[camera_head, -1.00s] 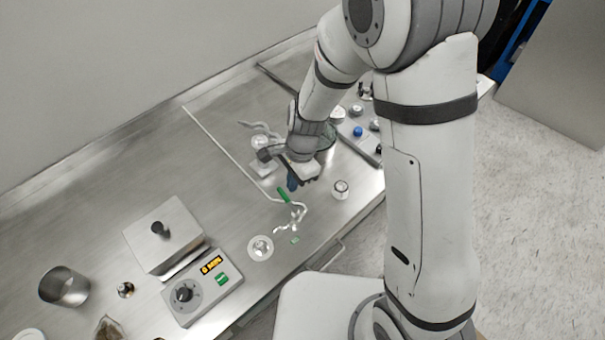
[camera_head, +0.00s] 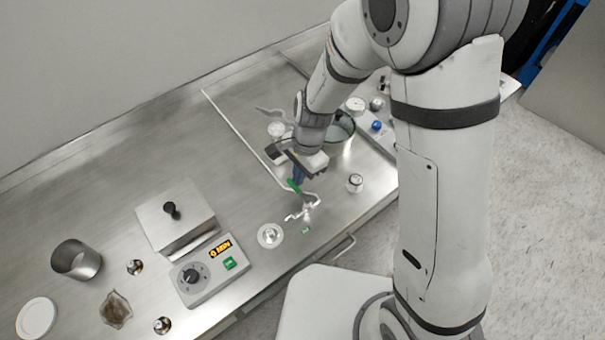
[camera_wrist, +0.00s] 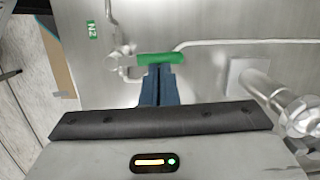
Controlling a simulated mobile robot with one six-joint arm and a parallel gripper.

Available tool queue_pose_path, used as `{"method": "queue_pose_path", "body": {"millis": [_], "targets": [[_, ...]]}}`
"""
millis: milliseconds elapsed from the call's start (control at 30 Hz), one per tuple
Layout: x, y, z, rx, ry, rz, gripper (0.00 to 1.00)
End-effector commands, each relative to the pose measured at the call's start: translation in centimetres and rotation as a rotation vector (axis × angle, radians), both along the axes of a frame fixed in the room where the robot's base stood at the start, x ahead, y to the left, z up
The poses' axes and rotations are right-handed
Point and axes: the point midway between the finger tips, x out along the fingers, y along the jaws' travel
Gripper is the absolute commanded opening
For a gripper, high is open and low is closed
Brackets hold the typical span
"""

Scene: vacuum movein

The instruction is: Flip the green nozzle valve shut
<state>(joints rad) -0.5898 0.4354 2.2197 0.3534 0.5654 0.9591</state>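The green nozzle valve handle (camera_wrist: 160,58) lies crosswise just beyond my fingertips in the wrist view. In the head view the green handle (camera_head: 294,186) sits at the top of the metal nozzle fitting (camera_head: 304,206). The fitting's metal pipework (camera_wrist: 122,60) shows left of the handle in the wrist view. My gripper (camera_wrist: 159,70) has its blue fingers together, with no clear gap between them. The tips are at or very near the handle's near edge; I cannot tell whether they touch. In the head view my gripper (camera_head: 297,178) is right above the handle.
A thin pipe (camera_head: 235,132) runs along the bench to the handle. A small jar (camera_head: 354,183) stands to the right, a round metal dish (camera_head: 270,236) lower left. A control box with a dial (camera_head: 207,270) and a lidded metal box (camera_head: 177,219) are farther left. A green N2 label (camera_wrist: 92,30) lies near the fitting.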

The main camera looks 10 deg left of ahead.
Motion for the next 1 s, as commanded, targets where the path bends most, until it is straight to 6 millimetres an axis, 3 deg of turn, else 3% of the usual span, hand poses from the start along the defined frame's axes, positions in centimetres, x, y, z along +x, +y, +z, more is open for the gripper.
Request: {"method": "queue_pose_path", "body": {"millis": [133,567,767,1000], "targets": [[-0.7,-0.4,-0.7,-0.01,0.019,0.003,0.0],[0.0,-1.9,-0.7,-0.011,0.018,0.003,0.0],[0.9,-2.9,1.1,-0.006,0.01,-0.001,0.0],[2.1,-4.3,5.5,-0.005,0.008,0.002,0.0]]}}
